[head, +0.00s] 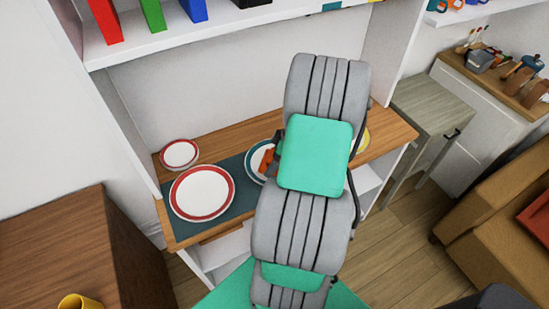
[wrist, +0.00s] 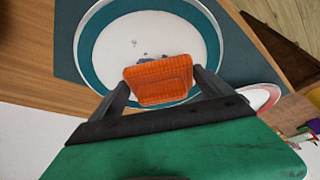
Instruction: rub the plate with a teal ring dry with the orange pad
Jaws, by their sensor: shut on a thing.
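The plate with a teal ring (wrist: 102,78) lies on a dark mat on the wooden counter. Some dark bluish wet-looking marks (wrist: 155,56) show near the middle of its white face. My gripper (wrist: 160,80) is shut on the orange pad (wrist: 160,70) and holds it over the near part of the plate. I cannot tell whether the pad touches the plate. In the head view the teal-ringed plate (head: 254,163) is mostly hidden behind my arm, and a bit of the orange pad (head: 267,160) shows there.
A large red-ringed plate (head: 202,192) lies on the dark mat (head: 234,167), left of the teal-ringed one. A smaller red-ringed plate (head: 179,154) stands behind it. A yellow-rimmed thing (head: 364,140) is partly hidden right of my arm. A shelf (head: 230,22) hangs above the counter.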

